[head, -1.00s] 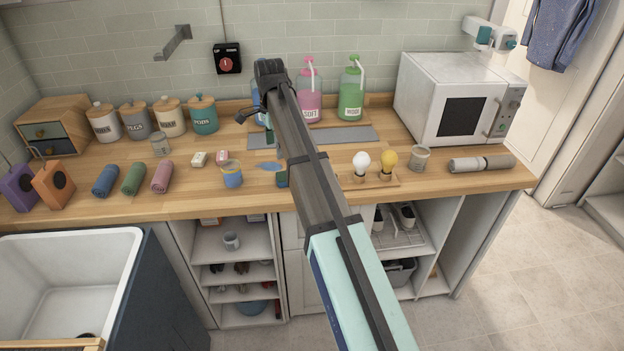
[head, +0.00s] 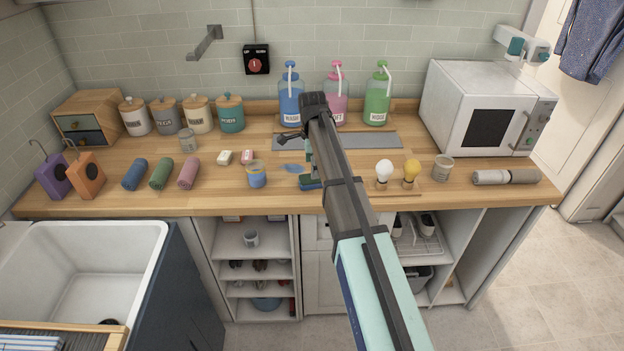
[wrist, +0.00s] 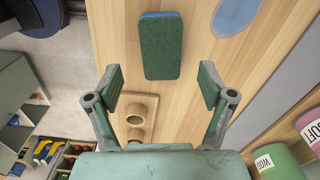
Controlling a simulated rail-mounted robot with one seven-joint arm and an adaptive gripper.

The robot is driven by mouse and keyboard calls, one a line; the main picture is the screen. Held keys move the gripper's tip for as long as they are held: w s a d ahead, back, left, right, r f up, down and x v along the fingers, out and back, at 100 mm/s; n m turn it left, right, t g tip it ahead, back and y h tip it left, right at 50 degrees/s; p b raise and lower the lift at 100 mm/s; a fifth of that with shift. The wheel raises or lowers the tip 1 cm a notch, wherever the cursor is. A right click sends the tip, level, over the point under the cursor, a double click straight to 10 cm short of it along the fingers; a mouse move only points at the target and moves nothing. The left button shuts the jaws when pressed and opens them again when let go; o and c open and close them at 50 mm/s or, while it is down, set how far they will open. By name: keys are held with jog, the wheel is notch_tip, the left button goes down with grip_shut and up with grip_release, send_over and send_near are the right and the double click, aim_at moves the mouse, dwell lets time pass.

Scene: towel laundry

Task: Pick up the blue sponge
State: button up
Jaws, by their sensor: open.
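The sponge (wrist: 162,46) lies on the wooden counter in the wrist view, with a dark green top and a blue edge showing at its far end. In the head view a dark green and blue end of the sponge (head: 310,184) shows, partly hidden by my arm. My gripper (wrist: 161,86) is open and empty. Its two fingers are spread apart, and the sponge appears just beyond the gap between them, roughly centred. In the head view the gripper (head: 308,158) is mostly hidden behind my arm, above the counter near the sponge.
A light blue patch (head: 293,168) lies beside the sponge. A blue-banded cup (head: 257,175) stands to its left. A white bulb (head: 384,170) and a yellow bulb (head: 411,170) stand to its right. Pump bottles (head: 376,100) stand behind, near a grey mat (head: 385,141).

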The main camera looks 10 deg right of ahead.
aim_at(312, 181)
jog(key=shift+w+f+p, duration=0.1)
jog(key=shift+f+p, duration=1.2)
jog(key=shift+f, duration=1.55)
jog(key=c, duration=0.8)
